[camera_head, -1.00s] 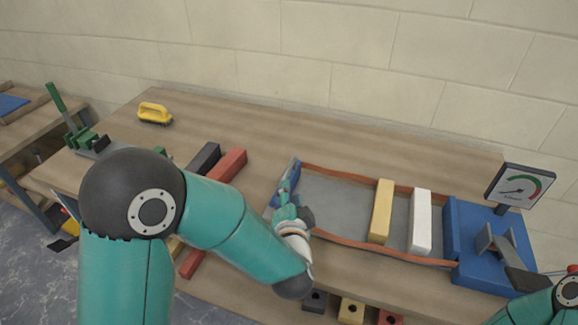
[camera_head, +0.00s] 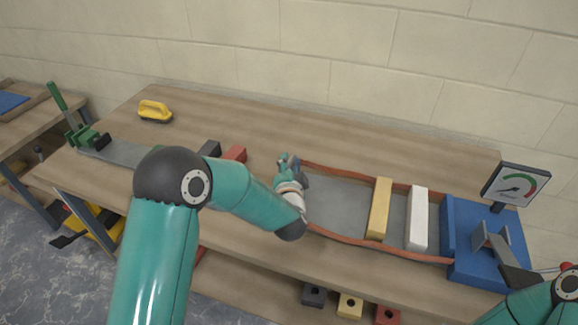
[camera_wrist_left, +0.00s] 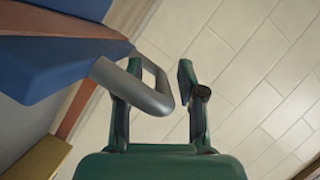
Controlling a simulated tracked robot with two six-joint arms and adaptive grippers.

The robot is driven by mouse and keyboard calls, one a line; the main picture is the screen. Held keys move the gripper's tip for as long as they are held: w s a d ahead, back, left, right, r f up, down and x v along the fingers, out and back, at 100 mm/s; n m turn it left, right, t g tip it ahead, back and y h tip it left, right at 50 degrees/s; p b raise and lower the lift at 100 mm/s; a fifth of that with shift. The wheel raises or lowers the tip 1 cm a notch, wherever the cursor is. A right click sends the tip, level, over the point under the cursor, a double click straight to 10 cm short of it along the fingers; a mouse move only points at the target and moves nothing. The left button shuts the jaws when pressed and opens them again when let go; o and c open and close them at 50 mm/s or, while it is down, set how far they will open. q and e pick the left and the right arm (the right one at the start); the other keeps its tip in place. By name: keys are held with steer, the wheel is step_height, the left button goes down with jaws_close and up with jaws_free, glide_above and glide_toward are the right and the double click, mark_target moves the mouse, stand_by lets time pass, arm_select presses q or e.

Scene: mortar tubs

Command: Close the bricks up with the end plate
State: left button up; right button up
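The end plate is blue with a grey loop handle (camera_wrist_left: 150,92); its blue face (camera_wrist_left: 50,55) fills the upper left of the left wrist view. A yellow brick (camera_head: 379,209) and a white brick (camera_head: 417,218) stand apart in the channel. My right gripper (camera_head: 518,280) is by the blue block's grey handle; its fingers are unclear.
Orange-brown rails (camera_head: 380,247) edge the grey channel bed (camera_head: 338,205). A blue block (camera_head: 490,225) and a dial gauge (camera_head: 516,185) stand at its right end. A yellow brush (camera_head: 155,111) and green clamp (camera_head: 88,138) are at left. The bench's back strip is clear.

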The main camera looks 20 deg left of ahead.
arm_select(q)
jaws_close()
